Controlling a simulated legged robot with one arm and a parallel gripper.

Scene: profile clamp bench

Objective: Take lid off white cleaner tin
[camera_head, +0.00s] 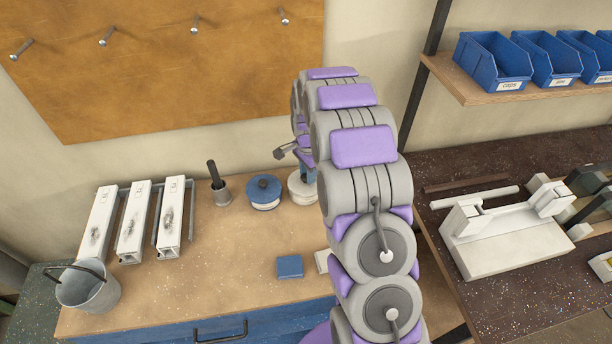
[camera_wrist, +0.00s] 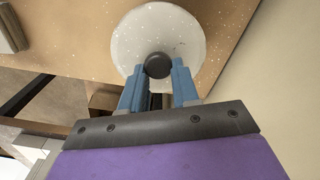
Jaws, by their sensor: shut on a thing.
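The white cleaner tin (camera_head: 301,190) stands on the wooden bench, partly hidden behind my arm in the head view. Its round white lid (camera_wrist: 138,38) with a dark knob (camera_wrist: 158,66) fills the top middle of the wrist view. My gripper (camera_wrist: 157,72) has its two blue fingers on either side of the knob and is shut on it. In the head view my gripper (camera_head: 308,174) is over the white tin. I cannot tell whether there is a gap between lid and tin.
A blue-lidded tin (camera_head: 263,192) stands just left of the white one. Left of it are a grey pot with a dark handle (camera_head: 220,192), white profiles (camera_head: 133,222) and a metal bucket (camera_head: 88,288). A blue block (camera_head: 290,266) lies in front. The bench's middle is clear.

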